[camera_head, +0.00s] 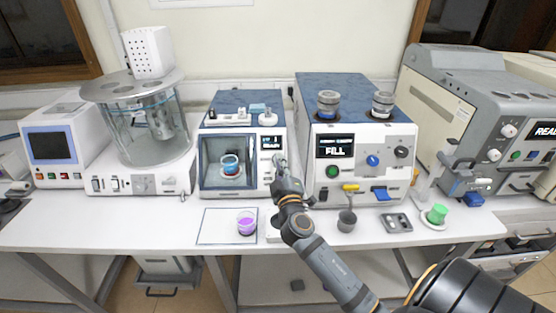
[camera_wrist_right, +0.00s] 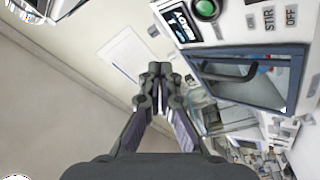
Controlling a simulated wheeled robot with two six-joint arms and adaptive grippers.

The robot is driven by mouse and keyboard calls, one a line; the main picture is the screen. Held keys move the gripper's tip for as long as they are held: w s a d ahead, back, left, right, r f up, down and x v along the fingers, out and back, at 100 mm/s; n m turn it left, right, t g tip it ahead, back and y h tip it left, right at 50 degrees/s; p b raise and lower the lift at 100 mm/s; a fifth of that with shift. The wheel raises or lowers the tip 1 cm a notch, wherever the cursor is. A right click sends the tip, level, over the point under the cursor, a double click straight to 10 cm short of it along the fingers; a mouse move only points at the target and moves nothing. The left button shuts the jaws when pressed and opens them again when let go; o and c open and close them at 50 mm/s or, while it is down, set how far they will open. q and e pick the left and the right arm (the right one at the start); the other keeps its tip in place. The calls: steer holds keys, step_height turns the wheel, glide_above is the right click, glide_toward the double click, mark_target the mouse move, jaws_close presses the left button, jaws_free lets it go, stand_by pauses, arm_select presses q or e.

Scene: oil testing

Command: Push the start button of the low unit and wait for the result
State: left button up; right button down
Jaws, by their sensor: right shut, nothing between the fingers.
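The low unit (camera_head: 210,182) is white with a blue top and stands left of the taller unit marked FILL. Its display (camera_head: 271,143) is lit with small text, and a small cup (camera_head: 231,163) sits behind its front window. My right gripper (camera_head: 279,163) is shut and empty, at the right edge of the low unit's front panel below the display. It hides that part of the panel, and I cannot tell if it touches.
A beaker of purple liquid (camera_head: 247,224) stands on a pale mat (camera_head: 214,233) in front of the low unit. The FILL unit (camera_head: 307,171) is close on the right, with a grey cup (camera_head: 346,221) before it. A glass bath (camera_head: 150,135) stands left.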

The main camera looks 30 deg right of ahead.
steer(key=w+d+f+b, duration=0.2)
steer(key=w+f, duration=0.1)
steer(key=w+d+f+b, duration=0.1)
steer(key=shift+w+f+b, duration=0.35)
steer(key=shift+w+b, duration=0.05)
steer(key=shift+w+d+f+b, duration=0.15)
steer(key=shift+w+d+b, duration=0.05)
steer(key=shift+w+b, duration=0.15)
arm_select(q)
steer(key=shift+t, duration=0.3)
steer(key=w+f, duration=0.1)
steer(key=f, duration=0.2)
steer(key=w+d+f, duration=0.1)
steer(key=shift+w+f, duration=0.35)
steer(key=shift+w+a, duration=0.15)
steer(key=shift+w, duration=0.2)
steer(key=shift+f, duration=0.1)
arm_select(e)
steer(key=shift+f, duration=0.1)
arm_select(q)
steer(key=shift+f+b, duration=0.3)
steer(key=shift+b, duration=0.05)
arm_select(e)
steer(key=shift+w+d+f, duration=0.15)
steer(key=shift+w+d, duration=0.05)
steer(key=shift+w, duration=0.1)
